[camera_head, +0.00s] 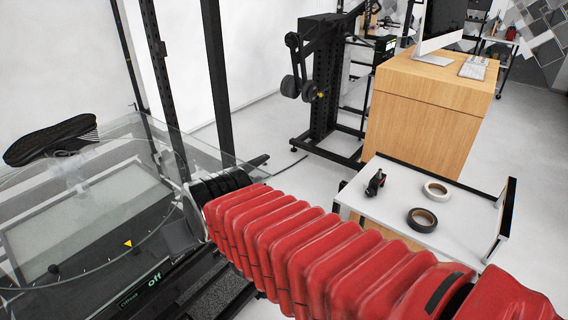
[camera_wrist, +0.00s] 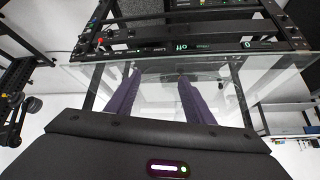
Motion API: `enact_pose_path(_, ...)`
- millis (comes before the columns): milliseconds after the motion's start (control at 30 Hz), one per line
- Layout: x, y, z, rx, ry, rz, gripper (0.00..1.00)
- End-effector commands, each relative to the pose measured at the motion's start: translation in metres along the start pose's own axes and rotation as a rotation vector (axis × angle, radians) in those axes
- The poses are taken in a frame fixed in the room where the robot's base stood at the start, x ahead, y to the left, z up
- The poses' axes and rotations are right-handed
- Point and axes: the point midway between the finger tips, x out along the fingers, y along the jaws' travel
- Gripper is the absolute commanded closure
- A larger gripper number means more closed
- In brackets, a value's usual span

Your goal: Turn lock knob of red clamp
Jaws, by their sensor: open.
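I cannot clearly pick out the red clamp or its lock knob in either view. A small red spot (camera_wrist: 99,41) shows at the upper left of the wrist view, on the machine's frame; it is too small to identify. My gripper (camera_wrist: 159,74) is open in the wrist view, with two dark purple fingers apart and nothing visible between them.
The machine's panel (camera_wrist: 180,47) reads "off". A wooden desk (camera_head: 425,125) stands behind. Dark upright posts stand near the turntable.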

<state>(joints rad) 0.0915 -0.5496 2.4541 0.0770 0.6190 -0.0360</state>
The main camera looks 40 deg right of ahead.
Motion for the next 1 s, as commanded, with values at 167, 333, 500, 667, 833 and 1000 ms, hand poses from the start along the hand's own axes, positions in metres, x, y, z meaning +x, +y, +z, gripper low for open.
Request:
enact_pose_path(167, -0.032, -0.012, 0.039, -0.064, -0.071, -0.008, 0.52)
enact_pose_path(333, -0.049, -0.015, 0.064, -0.096, -0.117, -0.004, 0.52)
enact_pose_path(500, -0.052, -0.015, 0.070, -0.103, -0.131, -0.001, 0.52)
enact_pose_path(667, -0.052, -0.015, 0.070, -0.102, -0.131, -0.002, 0.52)
enact_pose_path(833, -0.052, -0.015, 0.070, -0.102, -0.130, -0.002, 0.63)
enact_pose_path(1000, -0.052, -0.015, 0.070, -0.102, -0.130, -0.002, 0.69)
